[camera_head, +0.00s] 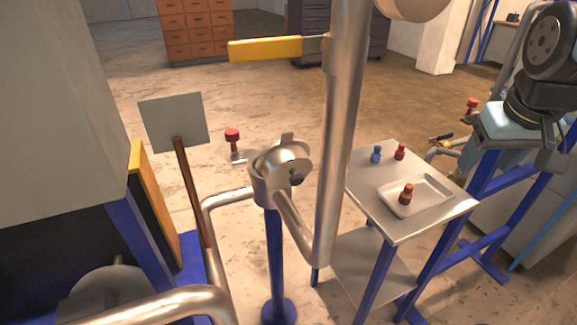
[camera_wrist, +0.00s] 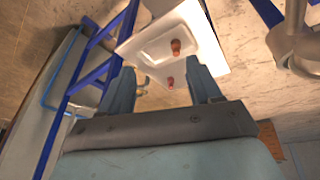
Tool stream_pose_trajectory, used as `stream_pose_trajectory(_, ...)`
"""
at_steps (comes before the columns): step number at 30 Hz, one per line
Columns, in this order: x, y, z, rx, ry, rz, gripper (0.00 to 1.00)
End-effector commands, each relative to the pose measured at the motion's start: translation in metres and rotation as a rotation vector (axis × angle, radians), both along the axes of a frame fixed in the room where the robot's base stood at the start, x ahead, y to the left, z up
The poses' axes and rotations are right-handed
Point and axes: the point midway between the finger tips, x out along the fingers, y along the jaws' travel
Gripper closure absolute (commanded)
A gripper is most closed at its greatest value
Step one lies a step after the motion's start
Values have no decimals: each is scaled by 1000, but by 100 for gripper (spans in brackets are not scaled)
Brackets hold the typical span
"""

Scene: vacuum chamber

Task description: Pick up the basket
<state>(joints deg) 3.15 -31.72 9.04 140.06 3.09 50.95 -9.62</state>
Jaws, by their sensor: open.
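No woven or handled basket shows. A shallow white tray with a raised rim (camera_head: 437,187) is the nearest match to the basket. It lies on a small metal table (camera_head: 390,232), with one dark red bottle-like piece (camera_head: 406,194) inside. In the wrist view the tray (camera_wrist: 150,55) shows beyond my gripper (camera_wrist: 163,90), at the top centre. My gripper's two blue fingers are apart, with nothing held between them. In the head view my gripper (camera_head: 510,150) is at the right, apart from the tray.
A blue piece (camera_head: 376,154) and a red piece (camera_head: 400,151) stand on the table behind the tray. A thick metal pipe (camera_head: 340,130) rises just left of the table. Blue frame bars (camera_head: 455,235) stand at its right. Open floor (camera_head: 280,100) lies behind.

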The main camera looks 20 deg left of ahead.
Motion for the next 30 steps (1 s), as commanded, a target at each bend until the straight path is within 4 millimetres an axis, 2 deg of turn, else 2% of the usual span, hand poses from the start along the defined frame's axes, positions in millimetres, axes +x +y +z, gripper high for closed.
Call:
stream_pose_trajectory(6,39,30,-33,-44,124,200,37)
stream_pose_trajectory(15,79,75,-85,-31,271,491,37)
stream_pose_trajectory(21,98,106,-122,24,346,686,37)
stream_pose_trajectory(30,116,156,-174,169,413,975,37)
